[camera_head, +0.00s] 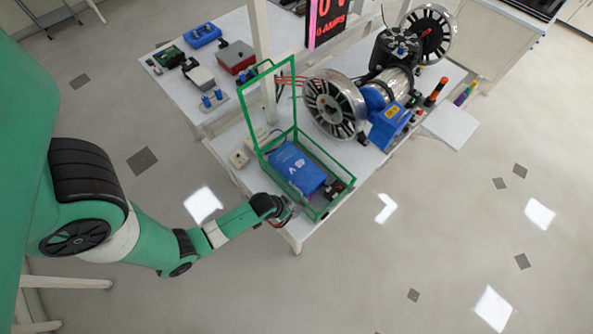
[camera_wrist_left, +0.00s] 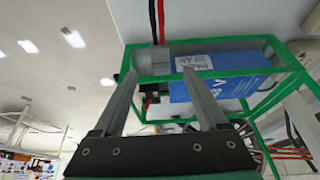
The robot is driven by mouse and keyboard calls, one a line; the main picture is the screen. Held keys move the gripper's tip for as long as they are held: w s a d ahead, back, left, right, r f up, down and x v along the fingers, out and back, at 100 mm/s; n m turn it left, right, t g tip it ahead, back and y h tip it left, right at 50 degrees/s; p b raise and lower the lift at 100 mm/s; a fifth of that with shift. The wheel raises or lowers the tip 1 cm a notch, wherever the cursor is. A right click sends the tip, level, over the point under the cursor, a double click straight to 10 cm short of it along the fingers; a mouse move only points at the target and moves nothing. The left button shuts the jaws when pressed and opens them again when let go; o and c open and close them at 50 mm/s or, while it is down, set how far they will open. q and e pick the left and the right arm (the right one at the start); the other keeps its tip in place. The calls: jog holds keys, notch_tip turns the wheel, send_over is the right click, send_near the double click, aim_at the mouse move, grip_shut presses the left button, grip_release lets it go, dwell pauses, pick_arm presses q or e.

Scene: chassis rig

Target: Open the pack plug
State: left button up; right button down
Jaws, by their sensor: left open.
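The blue battery pack (camera_head: 297,168) sits in a green wire-frame cage (camera_head: 322,212) at the front end of the bench. It also shows in the left wrist view (camera_wrist_left: 215,85). A grey plug (camera_wrist_left: 152,57) with a red and a black cable (camera_wrist_left: 157,20) is at the cage's green rail in the left wrist view. My left gripper (camera_head: 292,211) is at the cage's near left corner. Its two fingers (camera_wrist_left: 160,72) are apart, with the plug seen between their tips; I cannot tell whether they touch it. In the head view the arm's end mostly hides the plug. My right gripper is not shown.
The cage's raised green frame (camera_head: 274,62) stands at its far side. Behind it are a spoked wheel (camera_head: 336,107), a motor assembly and blue parts. A second table (camera_head: 196,112) with small devices stands at the left. The floor in front is clear.

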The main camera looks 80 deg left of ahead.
aim_at(297, 208)
pick_arm(q)
jog(key=b+x, duration=0.6)
jog(key=x, duration=0.2)
jog(key=shift+f, duration=0.2)
jog(key=shift+x, duration=0.85)
jog(key=shift+w, duration=0.2)
jog(key=shift+c, duration=0.2)
grip_shut()
jog(key=shift+s+r, duration=0.1)
